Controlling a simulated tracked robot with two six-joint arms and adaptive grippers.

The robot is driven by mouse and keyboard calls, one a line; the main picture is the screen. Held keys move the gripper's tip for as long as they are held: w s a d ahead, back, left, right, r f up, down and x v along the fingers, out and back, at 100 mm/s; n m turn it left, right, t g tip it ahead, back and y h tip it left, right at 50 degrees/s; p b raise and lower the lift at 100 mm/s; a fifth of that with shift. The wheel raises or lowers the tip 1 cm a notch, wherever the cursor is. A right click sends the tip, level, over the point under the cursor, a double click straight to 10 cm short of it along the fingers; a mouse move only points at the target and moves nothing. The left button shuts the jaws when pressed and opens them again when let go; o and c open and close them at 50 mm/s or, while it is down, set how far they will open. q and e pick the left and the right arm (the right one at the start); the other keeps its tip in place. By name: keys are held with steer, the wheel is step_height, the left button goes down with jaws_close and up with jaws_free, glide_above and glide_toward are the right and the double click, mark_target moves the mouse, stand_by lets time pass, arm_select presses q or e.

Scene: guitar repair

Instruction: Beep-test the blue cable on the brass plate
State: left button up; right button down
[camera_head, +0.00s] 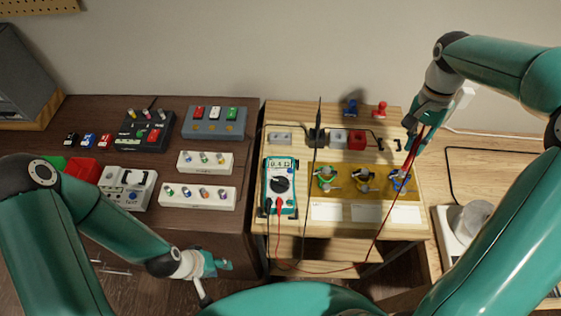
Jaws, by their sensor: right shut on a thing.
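The brass plate (346,196) lies on the light wooden bench, with green (326,181), dark (365,180) and blue (399,181) cable pieces on it. The blue cable is at the plate's right end. The teal multimeter (270,196) stands left of the plate; its display seems to read about 0.4 Ω. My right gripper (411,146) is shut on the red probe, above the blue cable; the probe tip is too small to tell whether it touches. The red lead (376,232) runs back to the meter. My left gripper (222,270) is low at the left bench's front; its fingers are unclear.
A thin black lead or rod (311,190) stands between meter and plate. Small blocks, including a red one (356,140), line the bench's back. The dark left table (85,215) holds switch boxes and trays. A scale with a cup (471,221) stands right.

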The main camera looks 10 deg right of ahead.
steer(key=shift+r, duration=0.1)
step_height(320, 180, up, 6)
steer(key=p, duration=0.5)
